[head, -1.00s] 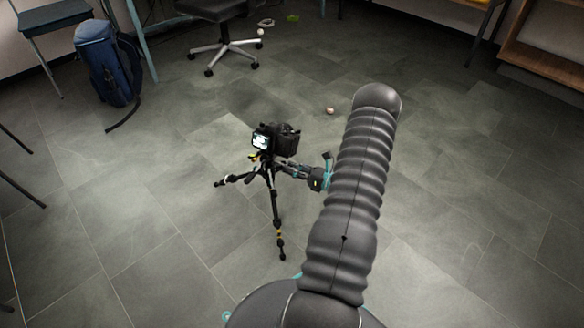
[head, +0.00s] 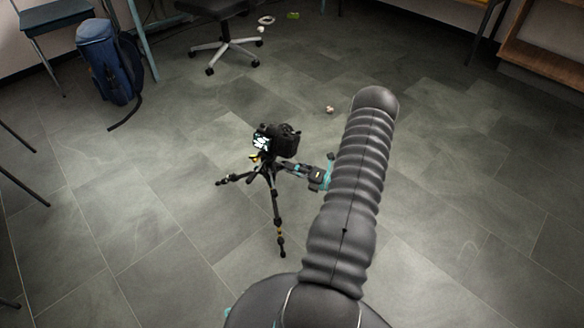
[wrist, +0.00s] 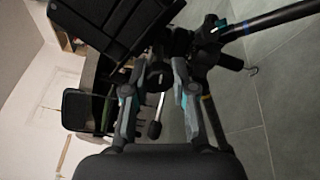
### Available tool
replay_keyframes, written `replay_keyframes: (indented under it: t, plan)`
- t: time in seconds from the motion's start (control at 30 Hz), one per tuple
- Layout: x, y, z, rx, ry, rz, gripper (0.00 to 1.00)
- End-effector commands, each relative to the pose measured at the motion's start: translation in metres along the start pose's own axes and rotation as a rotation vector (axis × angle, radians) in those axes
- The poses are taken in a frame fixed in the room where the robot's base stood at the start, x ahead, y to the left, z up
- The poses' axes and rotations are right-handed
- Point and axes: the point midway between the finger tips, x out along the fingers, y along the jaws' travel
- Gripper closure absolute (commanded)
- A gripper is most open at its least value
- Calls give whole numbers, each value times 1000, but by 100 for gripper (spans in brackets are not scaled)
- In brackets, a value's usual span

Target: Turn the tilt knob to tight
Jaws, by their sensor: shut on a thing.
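The black camera (head: 284,139) sits on top of the small black tripod (head: 273,195), which stands on the floor with its legs spread. My gripper (head: 284,165) reaches in from the right at the tripod head, just under the camera. In the wrist view, the dark camera body (wrist: 110,30) fills the upper left and the tripod's legs run to the right. There my gripper (wrist: 159,82) is shut on the dark tilt knob (wrist: 158,73), one finger on each side. The knob's marking is too dark to read. A thin lever with a dark end (wrist: 155,129) shows between the fingers.
A blue backpack (head: 104,62) leans near a chair at the back left. An office chair base (head: 224,48) stands at the back. A small pale object (head: 329,109) lies on the floor beyond the tripod. The floor around the tripod is clear.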

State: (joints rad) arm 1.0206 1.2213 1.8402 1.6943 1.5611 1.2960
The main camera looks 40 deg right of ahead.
Motion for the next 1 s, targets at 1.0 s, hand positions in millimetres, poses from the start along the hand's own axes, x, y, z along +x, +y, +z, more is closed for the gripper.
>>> replay_keyframes:
  t: [1.0]
  plan:
    - [0,0,0,213,0,0,64]
